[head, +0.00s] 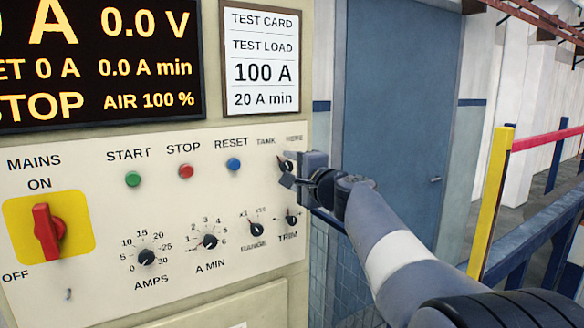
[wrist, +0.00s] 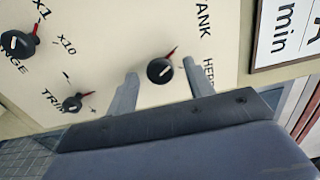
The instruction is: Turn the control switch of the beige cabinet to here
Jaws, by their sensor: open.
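The control switch (head: 287,165) is a small black knob with a red pointer, below the labels TANK and HERE on the beige cabinet (head: 215,195). In the wrist view the knob (wrist: 159,71) shows clearly, its red pointer slanting toward TANK. My gripper (head: 291,170) is at the panel around this knob. In the wrist view my gripper (wrist: 160,76) is open, one finger on each side of the knob, with gaps between. In the head view the fingers partly cover the knob.
The TRIM knob (wrist: 73,103) and RANGE knob (wrist: 18,44) sit close below the switch. START, STOP and RESET buttons (head: 233,164) are to its left, and a red MAINS switch (head: 47,232) is far left. A blue door (head: 395,110) and yellow post (head: 492,205) stand right.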

